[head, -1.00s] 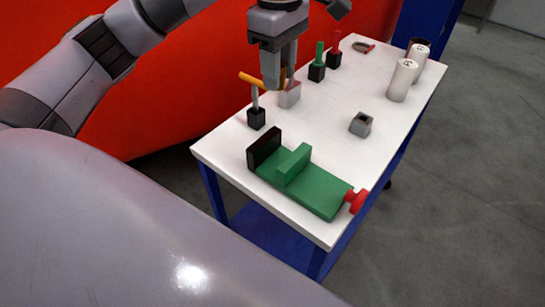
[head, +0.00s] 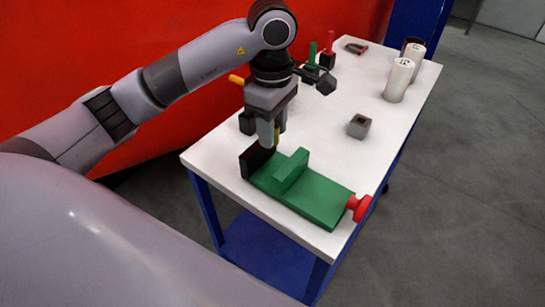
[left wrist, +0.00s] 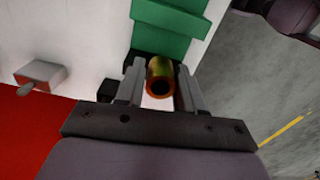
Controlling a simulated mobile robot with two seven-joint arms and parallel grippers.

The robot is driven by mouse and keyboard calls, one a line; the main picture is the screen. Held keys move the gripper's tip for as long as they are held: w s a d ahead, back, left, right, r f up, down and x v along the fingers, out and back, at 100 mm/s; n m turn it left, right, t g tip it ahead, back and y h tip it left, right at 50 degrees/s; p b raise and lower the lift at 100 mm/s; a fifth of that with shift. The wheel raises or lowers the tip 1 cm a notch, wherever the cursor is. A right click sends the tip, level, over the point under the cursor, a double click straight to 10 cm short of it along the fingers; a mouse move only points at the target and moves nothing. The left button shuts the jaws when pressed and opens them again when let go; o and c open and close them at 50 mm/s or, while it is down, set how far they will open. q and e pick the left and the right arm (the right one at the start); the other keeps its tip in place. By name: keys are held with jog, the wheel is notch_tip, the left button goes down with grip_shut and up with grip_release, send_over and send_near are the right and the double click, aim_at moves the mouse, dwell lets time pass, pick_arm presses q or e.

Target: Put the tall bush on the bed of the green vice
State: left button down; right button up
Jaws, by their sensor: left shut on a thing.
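The tall bush (left wrist: 160,72) is a brass-coloured hollow tube. My left gripper (left wrist: 160,90) is shut on it, with one finger on each side and its open end facing the wrist camera. In the head view, my left gripper (head: 272,140) hangs pointing down beside the black jaw of the green vice (head: 322,200), and only a thin yellowish strip of the bush (head: 277,136) shows. The vice lies on the white table with its green upright jaw and red knob to the right. Its green body also shows in the left wrist view (left wrist: 172,20). My right gripper is not in view.
On the white table (head: 335,155) are a small grey hollow block (head: 359,126), white cylinders (head: 398,82) at the right edge, and a red-and-grey curved piece (head: 356,47). Green and red handled tools stand at the back.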

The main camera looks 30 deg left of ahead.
aim_at(272, 168)
pick_arm(q)
notch_tip(272, 168, down, 3)
jog(key=shift+f, duration=0.2)
notch_tip(272, 168, down, 4)
jog(key=shift+f, duration=0.2)
jog(key=c, duration=1.1)
grip_release()
jog(key=shift+f, duration=0.15)
jog(key=o, duration=0.4)
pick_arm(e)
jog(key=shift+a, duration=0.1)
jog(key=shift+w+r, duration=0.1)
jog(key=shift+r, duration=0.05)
